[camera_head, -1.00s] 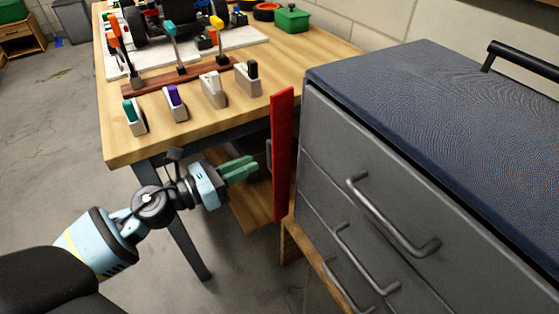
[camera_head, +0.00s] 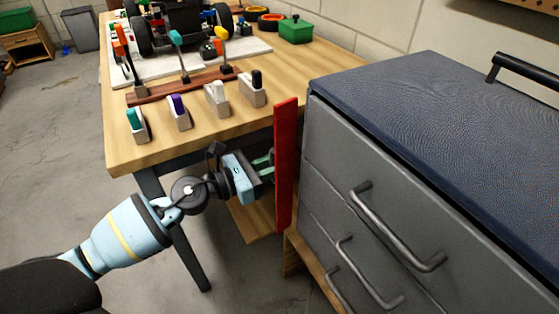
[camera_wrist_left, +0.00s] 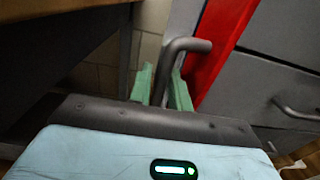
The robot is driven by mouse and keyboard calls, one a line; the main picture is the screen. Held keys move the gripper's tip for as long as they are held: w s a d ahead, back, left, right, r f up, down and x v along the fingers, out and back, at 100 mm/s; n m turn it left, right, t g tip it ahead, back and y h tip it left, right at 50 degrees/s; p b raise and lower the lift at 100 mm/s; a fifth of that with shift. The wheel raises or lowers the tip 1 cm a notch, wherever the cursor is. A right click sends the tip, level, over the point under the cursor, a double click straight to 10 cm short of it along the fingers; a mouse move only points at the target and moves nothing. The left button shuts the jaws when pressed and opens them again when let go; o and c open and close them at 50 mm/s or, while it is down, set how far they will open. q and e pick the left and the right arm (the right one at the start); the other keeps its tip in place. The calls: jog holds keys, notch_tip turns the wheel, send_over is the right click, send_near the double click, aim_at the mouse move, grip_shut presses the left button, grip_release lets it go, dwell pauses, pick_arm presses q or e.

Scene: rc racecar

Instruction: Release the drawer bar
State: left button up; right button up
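The red drawer bar (camera_head: 286,165) stands upright along the left front edge of the grey drawer cabinet. It also shows in the left wrist view (camera_wrist_left: 215,45), with a grey bent handle (camera_wrist_left: 188,46) beside it. My left gripper (camera_head: 266,168) is just left of the bar, its tips partly hidden behind it in the head view. In the left wrist view its green fingers (camera_wrist_left: 162,88) stand apart, with the handle's lower end between them. Whether they touch the handle I cannot tell. My right gripper is not in view.
The cabinet (camera_head: 375,200) has several drawers with bar handles (camera_head: 400,232) and a dark blue top. A wooden workbench (camera_head: 190,150) stands left of it, holding a toy car, tools in holders and a green box (camera_head: 296,30). Bench legs are close to my left arm.

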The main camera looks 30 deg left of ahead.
pick_arm(q)
jog(key=shift+w+d, duration=0.35)
jog(key=shift+w, duration=0.1)
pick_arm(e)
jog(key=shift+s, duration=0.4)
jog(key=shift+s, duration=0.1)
pick_arm(q)
grip_shut()
jog(key=b, duration=0.1)
jog(key=m+g+h+b, duration=0.1)
jog(key=b, duration=0.1)
jog(key=shift+w+h, duration=0.2)
jog(key=shift+h, duration=0.1)
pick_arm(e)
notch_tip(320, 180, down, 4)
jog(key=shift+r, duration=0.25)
